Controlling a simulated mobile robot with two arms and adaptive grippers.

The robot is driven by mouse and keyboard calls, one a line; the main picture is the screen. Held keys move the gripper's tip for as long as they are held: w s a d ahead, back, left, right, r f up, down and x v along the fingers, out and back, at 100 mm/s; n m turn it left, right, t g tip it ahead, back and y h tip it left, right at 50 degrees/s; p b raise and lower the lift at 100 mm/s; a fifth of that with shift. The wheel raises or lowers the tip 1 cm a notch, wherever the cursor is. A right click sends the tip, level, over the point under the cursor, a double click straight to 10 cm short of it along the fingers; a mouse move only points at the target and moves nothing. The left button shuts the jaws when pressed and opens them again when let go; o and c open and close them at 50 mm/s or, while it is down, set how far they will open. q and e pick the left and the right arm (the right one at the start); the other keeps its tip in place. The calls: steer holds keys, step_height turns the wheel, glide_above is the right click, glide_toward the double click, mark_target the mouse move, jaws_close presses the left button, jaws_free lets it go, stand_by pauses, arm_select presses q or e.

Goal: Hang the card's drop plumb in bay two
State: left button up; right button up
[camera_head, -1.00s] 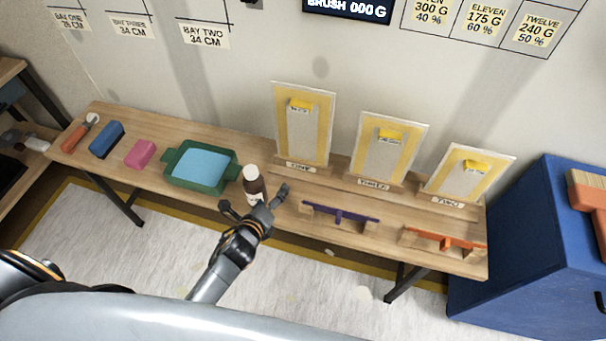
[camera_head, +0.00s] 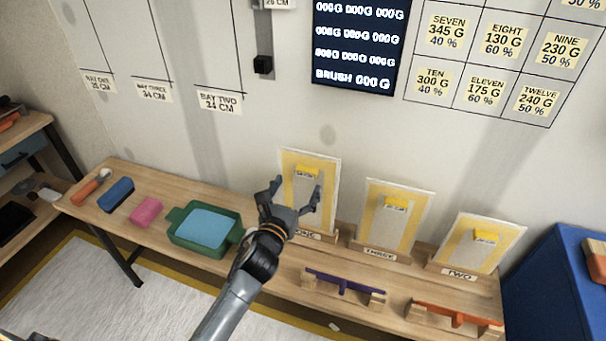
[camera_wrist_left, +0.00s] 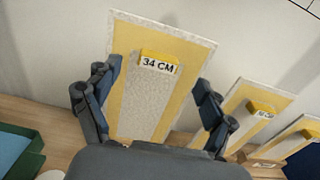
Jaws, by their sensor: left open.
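Three upright drops, each a grey strip on a yellow board with a yellow tab, stand on the bench: board one (camera_head: 329,180), board three (camera_head: 372,212) and board two (camera_head: 456,238). My left gripper (camera_head: 297,190) is open and empty in front of board one, fingers upward. In the left wrist view the gripper (camera_wrist_left: 155,85) has its fingers either side of that drop (camera_wrist_left: 148,105), apart from it; its tab (camera_wrist_left: 158,62) reads 34 CM. The bay two label (camera_head: 219,100) is on the wall at left. My right gripper is out of view.
On the bench are a green tray (camera_head: 177,239), a pink block (camera_head: 146,212), a blue block (camera_head: 116,194), a purple tool (camera_head: 345,286) and an orange tool (camera_head: 455,314). A dark screen (camera_head: 358,45) and a chart (camera_head: 490,75) are on the wall. A blue cabinet (camera_head: 550,285) stands right.

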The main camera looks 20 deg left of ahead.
mark_target(305, 172)
arm_select(q)
steer(key=shift+w+d, duration=0.1)
steer(key=shift+w, duration=2.6)
steer(key=c, duration=1.3)
steer(key=shift+r+p, duration=1.4)
steer(key=shift+r, duration=0.05)
steer(key=shift+r+p, duration=2)
steer(key=shift+r, duration=0.1)
